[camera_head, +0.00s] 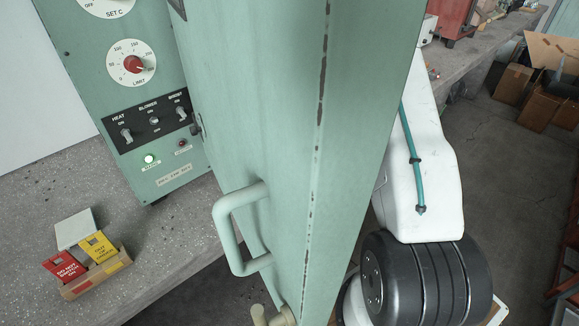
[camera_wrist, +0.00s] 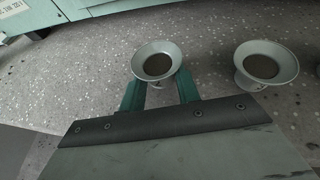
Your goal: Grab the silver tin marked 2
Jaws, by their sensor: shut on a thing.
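In the wrist view, two flared silver tins with dark brown contents stand on the speckled bench. The left tin (camera_wrist: 158,66) is between the green fingers of my gripper (camera_wrist: 160,90), which is shut on it just below its wide rim. The right tin (camera_wrist: 266,64) stands apart from the fingers. I can read no number on either tin, so I cannot tell which is marked 2. In the head view, the open green door hides the gripper and both tins.
The green oven door (camera_head: 280,130) with its handle (camera_head: 232,232) stands open across the head view. The control panel (camera_head: 135,90) is at left. A small box of red and yellow cards (camera_head: 95,278) sits on the speckled bench (camera_head: 165,235). Cardboard boxes (camera_head: 535,98) are on the floor at far right.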

